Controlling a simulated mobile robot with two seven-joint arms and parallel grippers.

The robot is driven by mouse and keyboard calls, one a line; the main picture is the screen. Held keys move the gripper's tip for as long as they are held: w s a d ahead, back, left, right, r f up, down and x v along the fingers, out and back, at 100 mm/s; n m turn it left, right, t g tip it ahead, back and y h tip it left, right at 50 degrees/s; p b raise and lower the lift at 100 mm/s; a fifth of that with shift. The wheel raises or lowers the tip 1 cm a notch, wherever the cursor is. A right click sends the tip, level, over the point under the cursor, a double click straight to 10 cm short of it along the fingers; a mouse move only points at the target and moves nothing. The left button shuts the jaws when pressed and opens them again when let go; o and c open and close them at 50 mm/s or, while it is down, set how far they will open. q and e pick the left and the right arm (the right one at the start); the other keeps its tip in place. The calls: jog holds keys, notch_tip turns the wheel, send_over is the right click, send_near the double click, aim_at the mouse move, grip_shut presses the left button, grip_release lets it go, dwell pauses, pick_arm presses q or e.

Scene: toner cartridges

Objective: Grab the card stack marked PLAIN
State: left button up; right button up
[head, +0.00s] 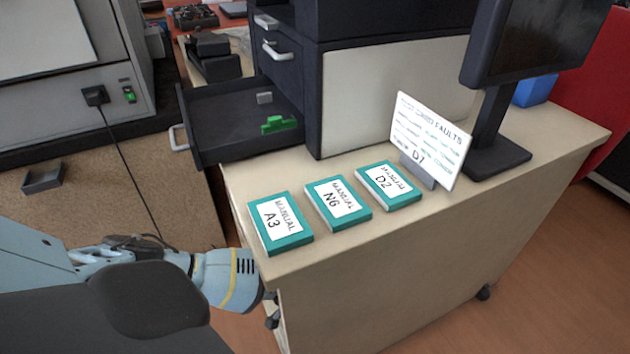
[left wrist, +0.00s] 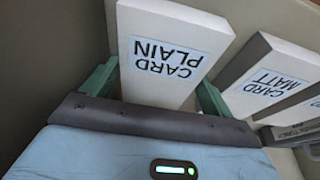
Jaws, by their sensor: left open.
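In the left wrist view, the white card stack marked CARD PLAIN (left wrist: 165,62) stands in front of my left gripper (left wrist: 154,90). Its label appears upside down. The gripper's two green fingers are open, one at each side of the stack's near end. I cannot tell whether they touch it. A second white stack marked CARD MATT (left wrist: 262,85) stands to the right, close to the right finger. In the head view my left gripper (head: 271,309) is low at the left end of the beige cabinet. The card stacks are hidden there. My right gripper is not in view.
The cabinet top (head: 330,245) holds three teal manuals, A3 (head: 280,222), N6 (head: 338,202) and D2 (head: 388,184), a faults sign (head: 430,138) and a monitor (head: 530,40). An open dark drawer (head: 240,120) juts out above. More boxes stand right of CARD MATT (left wrist: 300,125).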

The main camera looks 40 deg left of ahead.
pick_arm(q)
jog(key=c, duration=0.9)
jog(key=shift+r, duration=0.15)
jog(key=shift+w+a+r, duration=0.1)
jog(key=shift+a+r, duration=0.05)
jog(key=shift+r, duration=0.1)
notch_tip(320, 180, up, 7)
jog(key=p, duration=0.3)
jog(key=shift+f, duration=0.2)
jog(key=w+a+b, duration=0.1)
jog(key=w+a, duration=0.1)
jog(key=a, duration=0.4)
jog(key=w+a+b, duration=0.1)
jog(key=w+a, duration=0.2)
jog(key=a, duration=0.3)
jog(key=w+a+b, duration=0.2)
jog(key=a, duration=0.4)
jog(key=shift+w+a+f, duration=0.1)
jog(key=shift+w+f, duration=0.1)
jog(key=shift+w, duration=0.05)
